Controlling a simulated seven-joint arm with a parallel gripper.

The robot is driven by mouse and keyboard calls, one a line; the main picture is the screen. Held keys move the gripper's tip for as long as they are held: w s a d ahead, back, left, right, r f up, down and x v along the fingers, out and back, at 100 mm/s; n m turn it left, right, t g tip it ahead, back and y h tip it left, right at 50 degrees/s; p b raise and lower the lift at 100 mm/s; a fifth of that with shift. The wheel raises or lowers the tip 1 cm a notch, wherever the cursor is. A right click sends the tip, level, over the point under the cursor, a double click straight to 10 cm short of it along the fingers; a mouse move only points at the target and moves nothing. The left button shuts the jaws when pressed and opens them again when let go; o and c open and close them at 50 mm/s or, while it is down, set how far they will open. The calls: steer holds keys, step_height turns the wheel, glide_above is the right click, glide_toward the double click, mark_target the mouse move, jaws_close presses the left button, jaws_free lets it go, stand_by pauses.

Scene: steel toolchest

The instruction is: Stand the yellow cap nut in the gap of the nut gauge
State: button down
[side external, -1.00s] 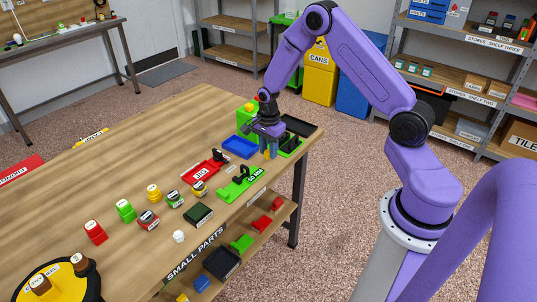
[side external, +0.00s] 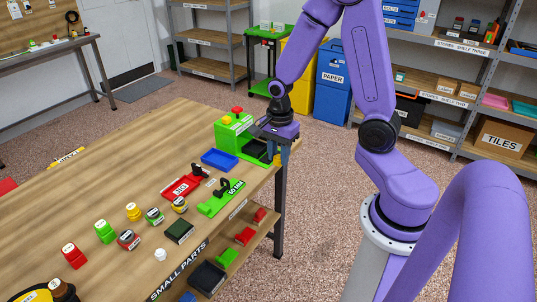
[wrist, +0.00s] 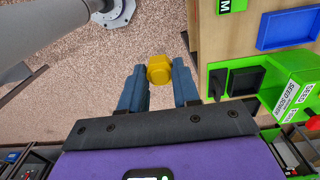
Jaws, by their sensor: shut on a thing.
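The yellow cap nut (wrist: 159,70) is between the fingertips of my gripper (wrist: 159,82) in the wrist view, with bare floor below it. In the side external view my gripper (side external: 281,157) points down just off the right end of the bench, and the nut is hard to make out there. A green fixture (side external: 211,208) with a black upright piece and a white label lies near the bench's front edge, left of my gripper. It looks like the nut gauge, but its label and gap are too small to tell. Its green end (wrist: 229,6) shows at the top of the wrist view.
A green machine (side external: 231,134) with a black recess (wrist: 240,80) stands beside my gripper. A blue tray (side external: 219,159) and a red fixture (side external: 184,184) lie further left. Several coloured small parts and a dark green block (side external: 180,231) occupy the bench's front left.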

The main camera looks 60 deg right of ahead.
steer(key=a+r, duration=0.1)
steer(key=a, duration=1.2)
glide_above(210, 205)
steer(key=f, duration=0.9)
steer(key=shift+s+d+f, duration=0.1)
steer(key=shift+s+f, duration=0.1)
steer(key=shift+f, duration=0.05)
steer(key=shift+w+f, duration=0.15)
steer(key=shift+f, duration=1.55)
steer(key=shift+f, duration=0.15)
steer(key=c, duration=0.8)
jaws_free()
